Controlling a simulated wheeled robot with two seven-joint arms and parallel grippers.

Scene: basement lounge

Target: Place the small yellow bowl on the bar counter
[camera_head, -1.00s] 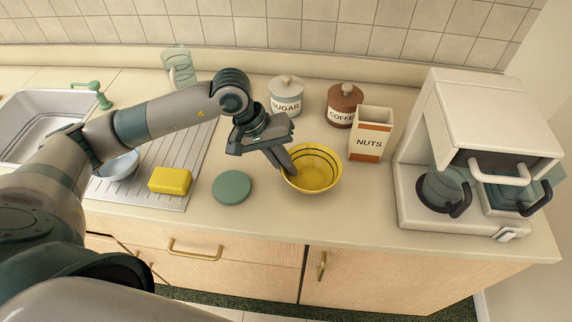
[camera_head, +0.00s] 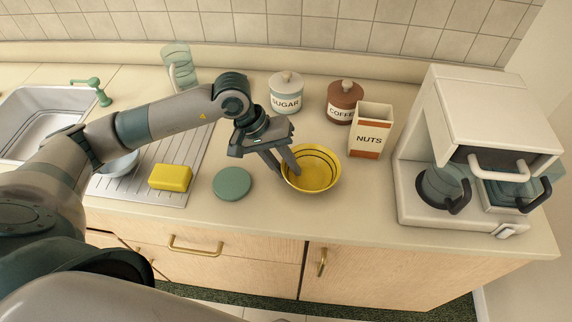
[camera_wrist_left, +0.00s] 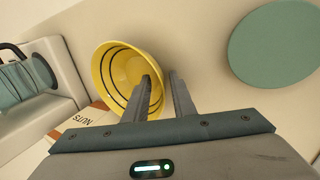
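The small yellow bowl (camera_head: 318,178), with dark rings inside, sits upright on the cream counter (camera_head: 365,205). My left gripper (camera_head: 287,170) is over the bowl's left side, its two fingers apart. In the left wrist view, the bowl (camera_wrist_left: 112,70) is beside the fingers (camera_wrist_left: 162,80): one finger reaches inside it and the other is outside, with the rim between them. I cannot tell whether either finger touches the rim. My right gripper is not in view.
A green disc (camera_head: 232,184) and yellow sponge (camera_head: 170,177) are left of the bowl. Sugar (camera_head: 286,95) and coffee (camera_head: 344,101) jars and a nuts box (camera_head: 369,138) stand behind it. A coffee machine (camera_head: 440,120) is right. Free counter lies in front of the machine's left side.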

